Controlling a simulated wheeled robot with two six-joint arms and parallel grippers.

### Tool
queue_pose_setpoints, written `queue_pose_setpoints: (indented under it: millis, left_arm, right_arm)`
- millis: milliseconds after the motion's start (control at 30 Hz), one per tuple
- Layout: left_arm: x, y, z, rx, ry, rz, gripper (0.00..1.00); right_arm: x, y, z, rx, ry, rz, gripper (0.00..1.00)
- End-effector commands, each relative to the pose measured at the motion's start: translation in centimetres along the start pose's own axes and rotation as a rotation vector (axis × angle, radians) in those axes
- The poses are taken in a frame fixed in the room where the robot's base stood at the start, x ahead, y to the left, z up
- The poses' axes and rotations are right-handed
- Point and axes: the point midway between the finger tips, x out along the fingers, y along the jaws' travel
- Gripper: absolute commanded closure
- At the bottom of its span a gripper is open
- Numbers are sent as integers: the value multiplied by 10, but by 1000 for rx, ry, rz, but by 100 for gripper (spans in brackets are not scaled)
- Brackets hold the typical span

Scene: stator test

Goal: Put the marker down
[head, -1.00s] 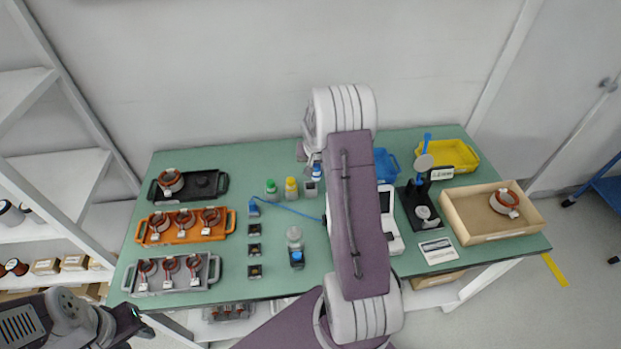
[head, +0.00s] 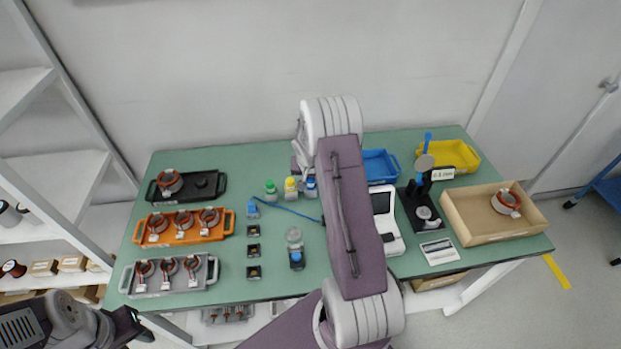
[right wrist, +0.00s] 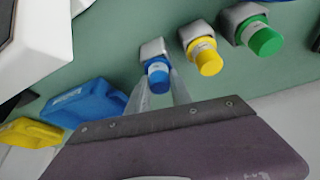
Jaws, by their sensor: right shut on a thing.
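The blue-capped marker (right wrist: 157,76) is between the fingers of my right gripper (right wrist: 160,92) in the right wrist view. My right gripper is shut on it. Its lower end is at a small grey holder (right wrist: 152,47); I cannot tell whether it is fully seated. In the head view the blue marker (head: 311,186) stands upright beside the yellow marker (head: 291,186) and the green marker (head: 271,188), each in its own grey holder. My right forearm hides part of that area. My left gripper (head: 130,324) is at the lower left, off the table; its jaws are unclear.
A blue tray (head: 379,164) and a white device (head: 388,231) lie right of the holders. Orange (head: 217,231), black (head: 211,192) and grey (head: 212,279) trays are on the left. A wooden box (head: 457,220) is on the right. A blue cable (head: 290,209) runs in front of the holders.

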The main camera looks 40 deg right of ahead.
Motion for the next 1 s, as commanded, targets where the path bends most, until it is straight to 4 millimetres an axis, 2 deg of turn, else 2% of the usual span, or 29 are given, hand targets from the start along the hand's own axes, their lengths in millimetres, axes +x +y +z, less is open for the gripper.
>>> queue_pose_setpoints:
  millis: [100,133,200,533,667,700,1000]
  left_arm:
    - [5,0,0,0,0,0,64]
    - [5,0,0,0,0,0,64]
    - [4,0,0,0,0,0,64]
    - [1,0,0,0,0,0,64]
    - [-14,0,-2,0,0,0,64]
    - [-8,0,-1,0,1,0,64]
    - [-10,0,-1,0,0,0,64]
  right_arm:
    - [4,0,2,0,0,0,100]
    - [4,0,2,0,0,0,71]
    - [3,0,1,0,0,0,52]
    - [1,0,0,0,0,0,52]
    - [-12,0,-5,1,0,0,52]
    - [-16,0,-4,0,3,-1,52]
    - [-90,0,-4,2,6,-2,52]
